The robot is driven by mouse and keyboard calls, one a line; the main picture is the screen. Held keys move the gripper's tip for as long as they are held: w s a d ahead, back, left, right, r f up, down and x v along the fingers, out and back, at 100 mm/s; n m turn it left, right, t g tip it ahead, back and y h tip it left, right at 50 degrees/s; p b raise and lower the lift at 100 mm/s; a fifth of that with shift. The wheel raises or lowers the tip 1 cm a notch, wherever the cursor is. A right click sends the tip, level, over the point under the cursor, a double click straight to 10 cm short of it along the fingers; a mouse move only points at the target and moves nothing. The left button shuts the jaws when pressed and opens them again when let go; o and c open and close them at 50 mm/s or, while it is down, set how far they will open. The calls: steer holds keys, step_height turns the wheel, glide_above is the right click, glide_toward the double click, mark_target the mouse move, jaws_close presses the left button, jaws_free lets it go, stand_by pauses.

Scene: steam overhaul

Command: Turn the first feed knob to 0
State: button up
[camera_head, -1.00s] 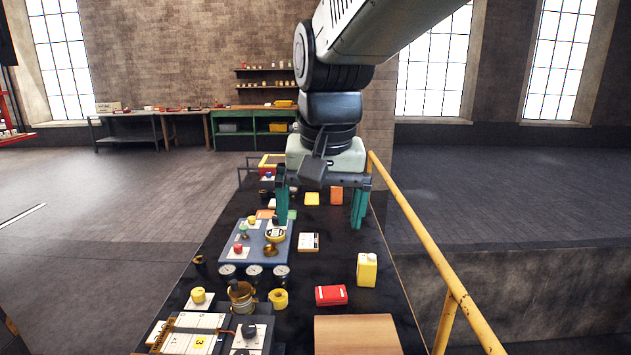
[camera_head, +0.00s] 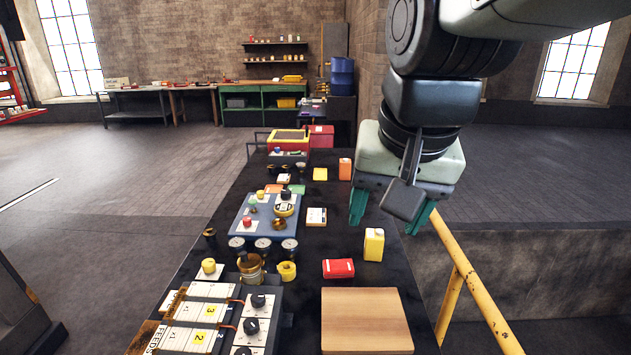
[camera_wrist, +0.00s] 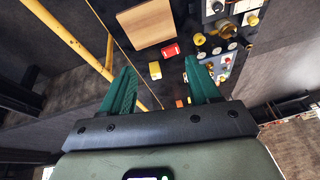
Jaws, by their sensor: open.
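The feed unit (camera_head: 182,338) is at the front left of the bench, with white scales and a "FEEDS" label at its left end. Black knobs sit in a row on white plates along its right side: a far knob (camera_head: 258,300), a middle knob (camera_head: 251,326) and a near knob (camera_head: 243,350) cut by the frame's bottom edge. Which is the first, and their settings, I cannot tell. My gripper (camera_head: 392,222) is open and empty, high above the bench's right edge, far from the knobs. Its green fingers (camera_wrist: 160,88) are spread in the wrist view.
A yellow railing (camera_head: 470,275) runs along the right.

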steer(key=w+a+f+m+g, duration=0.1)
steer(key=w+a+f, duration=0.2)
steer(key=w+a, duration=0.3)
steer(key=m+g, duration=0.3)
steer(key=m, duration=0.1)
glide_above(258, 296)
step_height(258, 296, down, 19)
steer(key=shift+h, duration=0.4)
step_height(258, 296, down, 11)
steer(key=shift+r, duration=0.1)
steer(key=c, duration=1)
steer(key=shift+c, duration=0.2)
